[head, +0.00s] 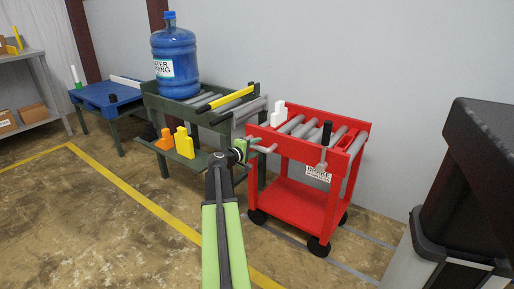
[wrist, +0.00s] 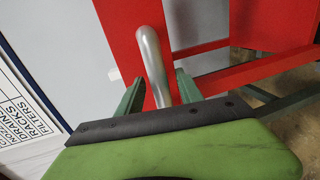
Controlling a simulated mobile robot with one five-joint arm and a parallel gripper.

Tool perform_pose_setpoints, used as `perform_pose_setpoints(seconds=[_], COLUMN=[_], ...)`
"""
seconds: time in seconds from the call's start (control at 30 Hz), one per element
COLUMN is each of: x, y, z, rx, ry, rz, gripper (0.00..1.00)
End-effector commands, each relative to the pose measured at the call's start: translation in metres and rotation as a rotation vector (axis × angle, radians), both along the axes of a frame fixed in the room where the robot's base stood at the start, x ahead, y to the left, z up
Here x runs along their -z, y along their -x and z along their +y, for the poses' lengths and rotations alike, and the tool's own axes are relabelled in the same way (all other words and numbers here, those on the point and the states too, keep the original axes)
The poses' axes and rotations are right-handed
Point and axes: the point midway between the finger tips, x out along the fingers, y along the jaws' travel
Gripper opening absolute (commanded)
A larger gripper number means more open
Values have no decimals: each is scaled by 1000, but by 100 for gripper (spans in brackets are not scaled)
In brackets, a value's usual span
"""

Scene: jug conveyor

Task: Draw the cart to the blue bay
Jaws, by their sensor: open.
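The red cart (head: 290,197) stands on black wheels against the wall, right of the green conveyor stand. It has grey rollers on top, an empty lower shelf and a black-knobbed lever (head: 326,135) at its front. The blue bay (head: 98,95), a low blue table, is at the far left. My gripper (head: 262,149) is at the cart's left end. In the wrist view my gripper (wrist: 160,92) is open, with the cart's grey handle bar (wrist: 152,62) between its green fingers. I cannot tell whether either finger touches the bar.
The green stand (head: 203,118) bears a blue water jug (head: 175,62) and lies between cart and blue bay. Orange (head: 165,140) and yellow (head: 184,142) blocks sit on its low shelf. A dark bin (head: 470,185) is at right. A yellow floor line (head: 135,195) crosses open floor.

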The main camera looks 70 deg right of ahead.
Motion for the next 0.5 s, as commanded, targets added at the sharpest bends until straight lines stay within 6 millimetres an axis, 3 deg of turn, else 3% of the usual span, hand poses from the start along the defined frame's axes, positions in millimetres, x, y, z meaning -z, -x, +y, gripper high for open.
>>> perform_pose_setpoints(seconds=[0.2,0.5], x=[0,0], y=[0,0], z=[0,0], rx=[0,0], ry=[0,0], rz=[0,0], gripper=[42,3])
